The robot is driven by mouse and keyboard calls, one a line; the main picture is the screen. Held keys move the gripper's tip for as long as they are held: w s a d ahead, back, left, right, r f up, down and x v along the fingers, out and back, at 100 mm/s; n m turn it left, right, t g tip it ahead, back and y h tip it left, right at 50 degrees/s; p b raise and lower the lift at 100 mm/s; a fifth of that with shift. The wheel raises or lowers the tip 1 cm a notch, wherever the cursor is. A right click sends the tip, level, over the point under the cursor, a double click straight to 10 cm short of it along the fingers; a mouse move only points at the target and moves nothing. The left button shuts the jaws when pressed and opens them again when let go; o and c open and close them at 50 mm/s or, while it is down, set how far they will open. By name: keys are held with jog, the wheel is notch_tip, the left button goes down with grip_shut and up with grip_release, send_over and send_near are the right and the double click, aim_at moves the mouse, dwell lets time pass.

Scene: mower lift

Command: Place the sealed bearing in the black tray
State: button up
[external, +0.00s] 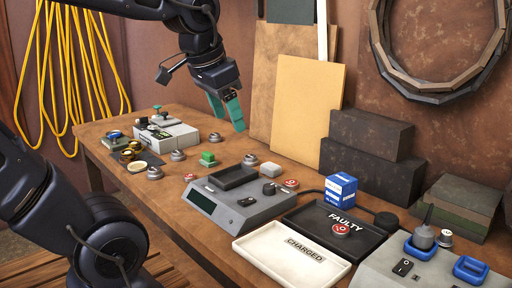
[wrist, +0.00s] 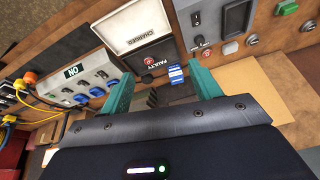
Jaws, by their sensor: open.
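The black tray (external: 362,242), marked FAULTY, lies on the bench at the front right and holds a red-topped disc (external: 340,229). It also shows in the wrist view (wrist: 167,51). Several small grey round pieces lie on the bench, among them one at the left (external: 154,173), one behind it (external: 177,155) and one near the scale (external: 249,160). I cannot tell which is the sealed bearing. My gripper (external: 227,112) is raised above the back of the bench, open and empty. Its teal fingers stand wide apart in the wrist view (wrist: 162,90).
The white CHARGED tray (external: 262,246) is beside the black tray. A grey scale (external: 222,206) with a dark pan stands mid-bench. A blue box (external: 341,188) is behind the black tray. Dark blocks (external: 365,170) and leaning boards (external: 305,105) line the wall.

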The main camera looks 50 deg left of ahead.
jog(key=s+n, duration=0.1)
jog(key=s+a+n, duration=0.1)
jog(key=s, duration=0.1)
jog(key=shift+s+r+t, duration=0.1)
jog(key=shift+s+t, duration=0.2)
